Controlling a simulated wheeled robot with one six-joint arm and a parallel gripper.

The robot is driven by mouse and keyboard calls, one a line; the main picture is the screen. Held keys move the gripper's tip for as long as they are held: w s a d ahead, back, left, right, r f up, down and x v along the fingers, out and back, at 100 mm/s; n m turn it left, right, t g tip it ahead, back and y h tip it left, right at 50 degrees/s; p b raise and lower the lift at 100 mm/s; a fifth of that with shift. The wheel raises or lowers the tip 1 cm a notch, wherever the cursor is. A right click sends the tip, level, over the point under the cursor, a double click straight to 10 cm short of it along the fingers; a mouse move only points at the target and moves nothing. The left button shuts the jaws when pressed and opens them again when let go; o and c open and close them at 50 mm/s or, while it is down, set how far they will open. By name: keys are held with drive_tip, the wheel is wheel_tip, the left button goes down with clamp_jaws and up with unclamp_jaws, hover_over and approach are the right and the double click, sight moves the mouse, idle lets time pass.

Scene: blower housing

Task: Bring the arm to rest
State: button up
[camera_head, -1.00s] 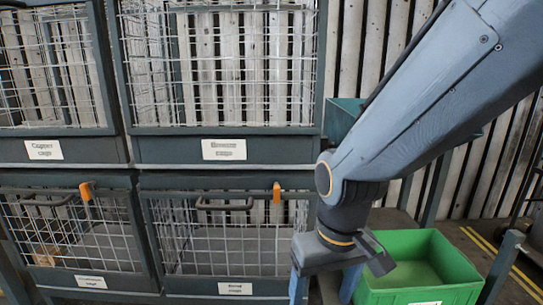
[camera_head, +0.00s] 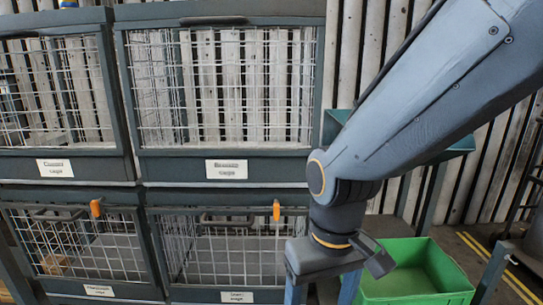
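My arm comes in from the upper right in the head view and bends down at a wrist joint. My gripper (camera_head: 322,290) hangs below that joint at the bottom edge, pointing down. Its two blue fingers stand apart, with a gap between them. Their tips are cut off by the frame, and I see nothing held between the parts that show. The gripper is in front of the lower cages and just left of the green bin.
Stacked wire cages fill the left: an upper cage (camera_head: 228,168), a lower cage (camera_head: 240,297) and two more beside them. A green bin (camera_head: 452,284) stands right of the gripper, with a teal tray (camera_head: 462,146) behind my arm. Yellow-lined floor shows at far right.

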drive_tip(key=s+d+r+m+p, duration=0.1)
drive_tip(key=d+r+m+p, duration=0.2)
drive_tip(key=d+r+p, duration=0.8)
drive_tip(key=shift+s+r+m+p, duration=0.25)
drive_tip(key=shift+r+p, duration=0.85)
drive_tip(key=shift+p, duration=1.8)
